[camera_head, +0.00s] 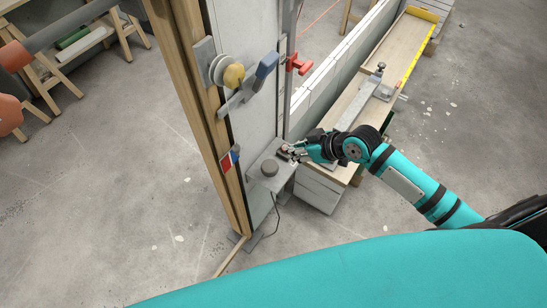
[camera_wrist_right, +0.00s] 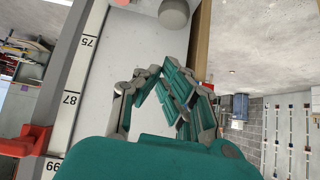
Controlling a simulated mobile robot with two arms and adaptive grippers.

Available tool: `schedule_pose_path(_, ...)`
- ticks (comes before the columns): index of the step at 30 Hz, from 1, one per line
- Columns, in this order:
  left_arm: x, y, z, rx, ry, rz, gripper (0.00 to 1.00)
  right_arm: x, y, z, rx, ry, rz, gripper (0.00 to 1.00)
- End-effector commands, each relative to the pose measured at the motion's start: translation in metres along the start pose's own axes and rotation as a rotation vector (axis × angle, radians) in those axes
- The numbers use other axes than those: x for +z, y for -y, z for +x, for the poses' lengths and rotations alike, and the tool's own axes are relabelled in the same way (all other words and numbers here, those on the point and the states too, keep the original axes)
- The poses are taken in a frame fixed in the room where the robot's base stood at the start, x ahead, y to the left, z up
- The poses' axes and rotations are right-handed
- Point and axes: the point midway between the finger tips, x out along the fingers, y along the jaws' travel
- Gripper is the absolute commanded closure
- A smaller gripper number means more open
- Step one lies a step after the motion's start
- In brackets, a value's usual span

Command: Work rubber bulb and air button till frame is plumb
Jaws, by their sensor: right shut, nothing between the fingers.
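The wooden frame (camera_head: 196,110) stands upright in the middle of the head view; I cannot tell whether it is plumb. A grey round knob, which looks like the rubber bulb (camera_head: 269,167), sits on a small grey shelf (camera_head: 262,181) at the frame's foot. A similar grey round end shows at the top of the right wrist view (camera_wrist_right: 174,12). My right gripper (camera_head: 287,153) is shut and empty at the shelf's back right corner, just beside the bulb. Its fingers (camera_wrist_right: 178,90) meet in the wrist view. I cannot make out the air button; the gripper may hide it. My left gripper is not in view.
A red clamp (camera_head: 299,64) sits behind. A cable hangs below the shelf.

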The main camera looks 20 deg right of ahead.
Motion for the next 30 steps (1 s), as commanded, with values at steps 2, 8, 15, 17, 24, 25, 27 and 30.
schedule_pose_path(2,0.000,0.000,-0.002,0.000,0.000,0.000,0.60,-0.002,0.002,0.013,-0.003,-0.002,0.004,1.00)
schedule_pose_path(8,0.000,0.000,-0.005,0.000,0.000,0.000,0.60,-0.002,0.001,0.057,-0.002,-0.001,0.005,1.00)
schedule_pose_path(15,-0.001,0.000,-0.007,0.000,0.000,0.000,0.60,0.011,0.001,0.098,-0.002,0.004,0.003,1.00)
schedule_pose_path(17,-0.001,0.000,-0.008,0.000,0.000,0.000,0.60,0.016,0.001,0.104,-0.001,0.003,0.003,1.00)
schedule_pose_path(24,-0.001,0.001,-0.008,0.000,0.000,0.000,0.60,0.028,0.001,0.115,-0.001,0.001,0.000,1.00)
schedule_pose_path(25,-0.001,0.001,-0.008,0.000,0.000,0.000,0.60,0.028,0.001,0.116,-0.001,0.001,0.000,1.00)
schedule_pose_path(27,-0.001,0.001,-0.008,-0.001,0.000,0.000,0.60,0.028,0.001,0.116,-0.001,0.000,-0.001,1.00)
schedule_pose_path(30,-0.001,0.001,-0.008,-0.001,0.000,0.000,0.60,0.028,0.001,0.116,-0.001,0.000,-0.001,1.00)
